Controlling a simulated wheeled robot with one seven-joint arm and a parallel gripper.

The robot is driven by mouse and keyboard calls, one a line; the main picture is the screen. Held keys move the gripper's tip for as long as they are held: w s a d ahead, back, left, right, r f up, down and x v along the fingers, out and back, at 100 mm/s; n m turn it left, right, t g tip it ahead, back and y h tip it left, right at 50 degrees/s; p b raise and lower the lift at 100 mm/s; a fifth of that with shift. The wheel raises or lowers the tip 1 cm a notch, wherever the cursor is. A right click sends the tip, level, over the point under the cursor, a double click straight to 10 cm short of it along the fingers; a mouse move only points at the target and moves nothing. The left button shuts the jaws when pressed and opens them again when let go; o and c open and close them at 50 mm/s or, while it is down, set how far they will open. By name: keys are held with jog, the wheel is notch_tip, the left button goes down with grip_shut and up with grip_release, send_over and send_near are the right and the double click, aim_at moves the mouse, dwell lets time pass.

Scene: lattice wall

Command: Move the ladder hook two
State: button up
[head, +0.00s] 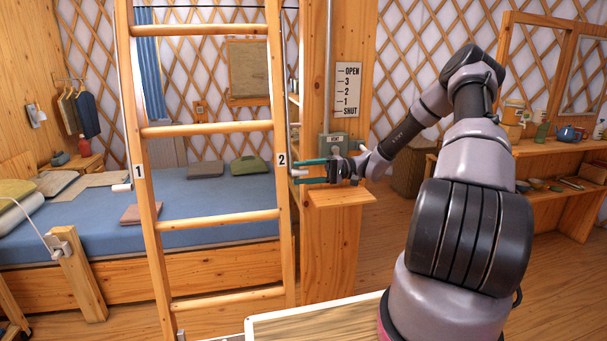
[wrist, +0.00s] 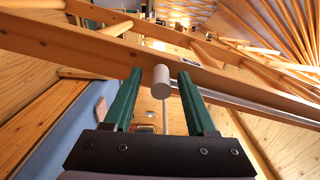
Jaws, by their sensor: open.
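The wooden ladder (head: 207,131) stands in front of the bed, with rails labelled 1 and 2. Ladder hook two is on the right rail: its thin metal rod (head: 288,110) runs down to a pale knob (head: 298,173). In the wrist view the knob (wrist: 160,78) shows end-on between the teal fingertips. My gripper (head: 296,172) is open at the right rail, its fingers pointing left around the knob, with visible gaps on both sides. Hook one's pale knob (head: 122,187) is on the left rail. The hook's upper end is not clear.
A wooden post (head: 350,40) right of the ladder bears an OPEN-3-2-1-SHUT scale (head: 347,89) and a grey-green box. A small wooden ledge (head: 340,198) lies just under my gripper. The bed (head: 205,200) is behind the ladder. A shelf unit (head: 560,150) stands at right.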

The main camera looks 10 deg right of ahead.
jog(key=d, duration=1.1)
jog(key=shift+a, duration=0.1)
jog(key=s+a+r+g+h, duration=0.1)
jog(key=s+a+r+h, duration=0.6)
jog(key=s+r+h, duration=0.5)
jog(key=s+r+m+t+h, duration=0.4)
jog(key=s+r+t, duration=0.4)
jog(key=s+r, duration=0.5)
jog(key=s, duration=0.3)
jog(key=shift+d+r, duration=0.15)
jog(key=shift+d, duration=0.25)
